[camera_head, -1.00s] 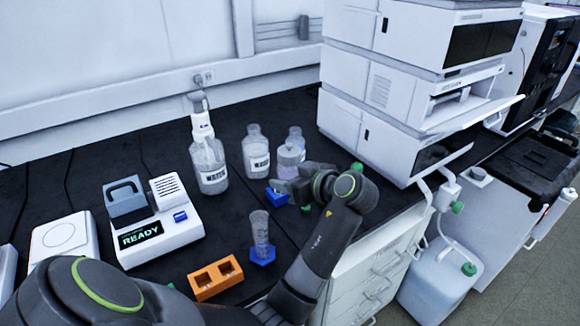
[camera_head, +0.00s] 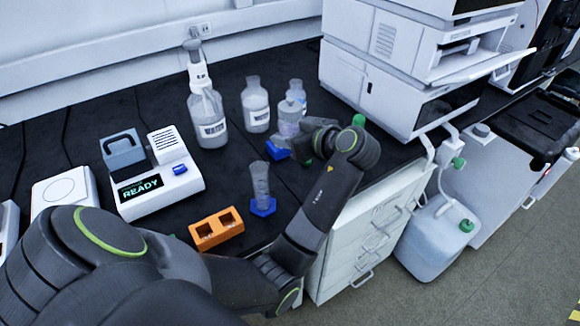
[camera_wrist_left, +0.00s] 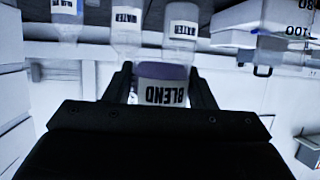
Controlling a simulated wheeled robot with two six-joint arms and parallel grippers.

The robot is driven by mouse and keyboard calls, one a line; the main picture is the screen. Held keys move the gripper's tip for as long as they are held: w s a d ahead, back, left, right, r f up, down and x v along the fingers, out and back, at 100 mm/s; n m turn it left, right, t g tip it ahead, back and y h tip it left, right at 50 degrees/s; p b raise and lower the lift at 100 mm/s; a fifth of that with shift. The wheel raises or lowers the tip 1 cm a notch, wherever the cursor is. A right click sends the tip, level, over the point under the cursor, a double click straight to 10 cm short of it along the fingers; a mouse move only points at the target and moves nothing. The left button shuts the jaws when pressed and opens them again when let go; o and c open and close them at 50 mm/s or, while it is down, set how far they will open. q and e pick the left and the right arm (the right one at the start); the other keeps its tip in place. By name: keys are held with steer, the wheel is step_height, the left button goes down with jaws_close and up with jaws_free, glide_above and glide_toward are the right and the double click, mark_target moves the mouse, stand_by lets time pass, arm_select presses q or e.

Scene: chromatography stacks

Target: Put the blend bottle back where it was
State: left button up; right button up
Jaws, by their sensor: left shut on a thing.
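The blend bottle (camera_head: 288,122) is a small clear bottle with purplish contents, in front of the other bottles in the head view. In the left wrist view the blend bottle (camera_wrist_left: 162,90) shows a white label reading BLEND, upside down, and a purple band. My left gripper (camera_head: 298,141) is shut on it, with one finger on each side in the wrist view. The arm hides part of the bottle's lower end, and I cannot tell whether it touches the bench. My right gripper is not in view.
A dispenser-topped bottle (camera_head: 208,118), a labelled bottle (camera_head: 255,108) and another bottle (camera_head: 298,90) stand behind. A graduated cylinder (camera_head: 260,182) stands on a blue base in front, near an orange block (camera_head: 216,229). A READY device (camera_head: 155,180) is left; a white instrument stack (camera_head: 385,95) is right.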

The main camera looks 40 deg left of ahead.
mark_target(291, 184)
arm_select(q)
step_height(291, 184, down, 3)
steer(key=b, duration=0.4)
steer(key=shift+f, duration=0.15)
step_height(291, 184, down, 10)
steer(key=shift+r+b, duration=0.1)
steer(key=shift+b, duration=1.05)
steer(key=shift+f, duration=0.4)
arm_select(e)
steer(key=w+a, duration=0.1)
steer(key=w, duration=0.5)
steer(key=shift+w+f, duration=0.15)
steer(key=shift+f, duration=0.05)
arm_select(q)
steer(key=shift+d+f, duration=0.1)
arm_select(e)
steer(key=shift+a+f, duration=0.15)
arm_select(q)
steer(key=o, duration=1.1)
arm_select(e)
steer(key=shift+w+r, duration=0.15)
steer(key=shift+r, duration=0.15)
